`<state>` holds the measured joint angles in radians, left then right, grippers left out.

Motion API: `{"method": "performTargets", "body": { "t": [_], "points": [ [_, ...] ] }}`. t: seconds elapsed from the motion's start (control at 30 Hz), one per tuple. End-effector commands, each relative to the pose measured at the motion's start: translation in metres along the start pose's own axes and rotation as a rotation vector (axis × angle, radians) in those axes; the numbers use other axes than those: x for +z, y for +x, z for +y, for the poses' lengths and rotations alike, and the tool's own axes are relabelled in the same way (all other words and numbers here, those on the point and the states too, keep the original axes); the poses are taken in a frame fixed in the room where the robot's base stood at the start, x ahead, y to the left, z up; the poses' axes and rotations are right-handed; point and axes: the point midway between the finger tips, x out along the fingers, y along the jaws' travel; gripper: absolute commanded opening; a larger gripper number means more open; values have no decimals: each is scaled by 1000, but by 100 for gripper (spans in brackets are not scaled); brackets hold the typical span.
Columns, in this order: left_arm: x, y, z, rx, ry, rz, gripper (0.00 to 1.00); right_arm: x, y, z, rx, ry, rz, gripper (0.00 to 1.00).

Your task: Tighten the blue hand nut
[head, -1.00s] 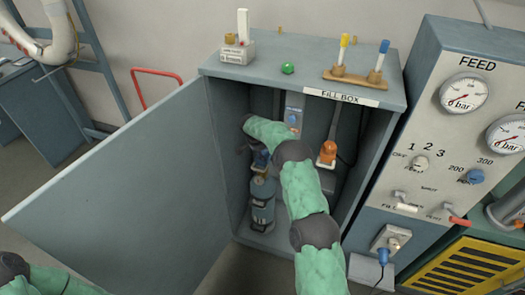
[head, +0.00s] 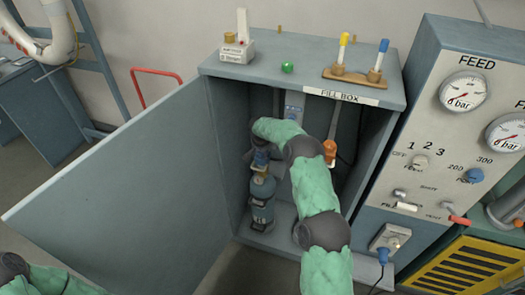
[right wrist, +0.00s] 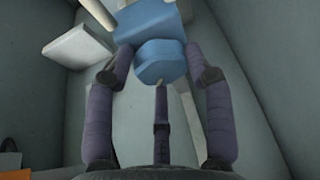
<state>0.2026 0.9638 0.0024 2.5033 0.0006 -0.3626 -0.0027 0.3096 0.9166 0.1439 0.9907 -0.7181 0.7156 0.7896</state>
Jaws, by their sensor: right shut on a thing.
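The blue hand nut (right wrist: 160,62) is a faceted blue knob in front of a larger blue block (right wrist: 145,22) in the right wrist view. My right gripper (right wrist: 160,68) has its purple-grey fingers around the nut, shut on it. In the head view my right gripper (head: 261,158) is inside the open fill box, above the top of a grey-blue cylinder (head: 263,188). The hand and wrist hide most of the nut there. Only part of my left arm shows at the lower left; its gripper is out of view.
The fill box (head: 222,150) has its door (head: 120,185) swung open to the left. An orange-capped fitting (head: 329,150) hangs right of my forearm. The gauge panel (head: 440,150) stands to the right. The box walls leave little room around my arm.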

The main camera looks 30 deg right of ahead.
Motion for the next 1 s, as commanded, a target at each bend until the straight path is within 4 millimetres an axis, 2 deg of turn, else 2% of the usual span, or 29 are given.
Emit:
{"method": "performTargets", "body": {
  "t": [0.03, 0.4, 0.83, 0.87, 0.9, 1.0],
  "points": [
    [0, -2, 1, 0, 0, 0, 0, -10, -6, 1, -17, -19, 21, 20],
    [0, -5, 2, 0, 0, 0, 0, -12, -8, 0, -65, -134, 27, 20],
    [0, -6, 2, 0, 0, 0, 0, -13, -8, -1, -70, -142, 28, 20],
    [0, -6, 2, 0, 0, 0, 0, -13, -8, -1, -70, -142, 28, 61],
    [0, -6, 2, 0, 0, 0, 0, -13, -8, -1, -69, -142, 28, 73],
    [0, -6, 2, 0, 0, 0, 0, -11, -7, -1, -68, -143, 24, 75]
  ]
}}
